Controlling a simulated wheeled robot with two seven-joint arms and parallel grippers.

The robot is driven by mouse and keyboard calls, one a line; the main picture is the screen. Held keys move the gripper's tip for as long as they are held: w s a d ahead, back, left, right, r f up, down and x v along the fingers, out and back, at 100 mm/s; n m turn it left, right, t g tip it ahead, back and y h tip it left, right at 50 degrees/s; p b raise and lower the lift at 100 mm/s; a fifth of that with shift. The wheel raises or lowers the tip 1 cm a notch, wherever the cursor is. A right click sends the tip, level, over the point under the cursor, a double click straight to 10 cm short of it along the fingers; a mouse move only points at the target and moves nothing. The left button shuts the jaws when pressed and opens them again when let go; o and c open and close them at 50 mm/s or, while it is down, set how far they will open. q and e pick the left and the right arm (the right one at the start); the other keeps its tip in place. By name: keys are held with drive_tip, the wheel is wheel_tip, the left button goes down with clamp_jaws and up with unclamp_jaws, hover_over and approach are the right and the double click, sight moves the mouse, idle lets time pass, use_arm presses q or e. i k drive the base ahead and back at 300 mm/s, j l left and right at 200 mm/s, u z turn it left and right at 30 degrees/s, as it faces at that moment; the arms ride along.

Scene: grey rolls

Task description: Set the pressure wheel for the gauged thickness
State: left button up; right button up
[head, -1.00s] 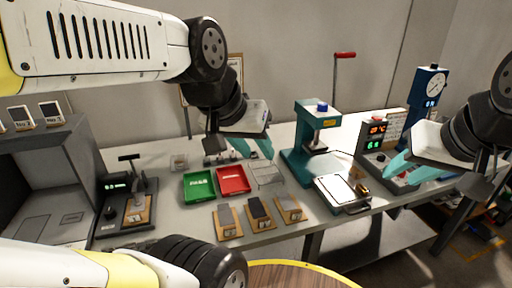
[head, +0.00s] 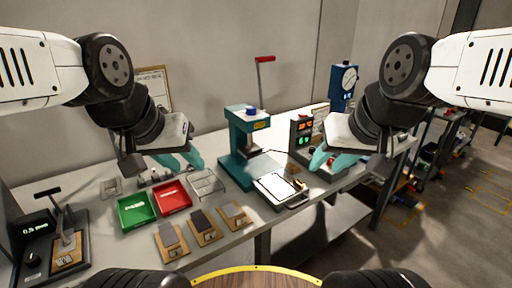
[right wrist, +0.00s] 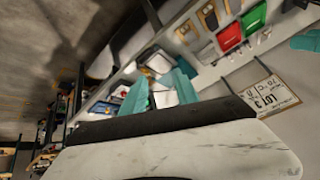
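The teal press (head: 240,165) stands in the middle of the bench, with a blue wheel-like knob (head: 252,111) on top. The thickness gauge (head: 62,240) is at the left, with a grey sample on a wooden card under its stem and a green display (head: 36,228) too small to read surely. My left gripper (head: 180,161) is open and empty, above the bench behind the trays. My right gripper (head: 332,161) is open and empty, in front of the control box (head: 302,134) right of the press. Its parted fingers (right wrist: 160,92) also show in the right wrist view.
A green tray (head: 136,210), a red tray (head: 172,198) and a wire rack (head: 208,184) lie left of the press. Grey samples on cards (head: 203,226) line the front edge. A white plate (head: 278,188) sits before the press. A red-tipped lever (head: 265,59) rises behind it.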

sight(251, 110)
drive_tip(key=i+u, duration=0.2)
drive_tip(key=u, duration=0.25)
drive_tip(key=i+u, duration=0.2)
drive_tip(key=u, duration=0.2)
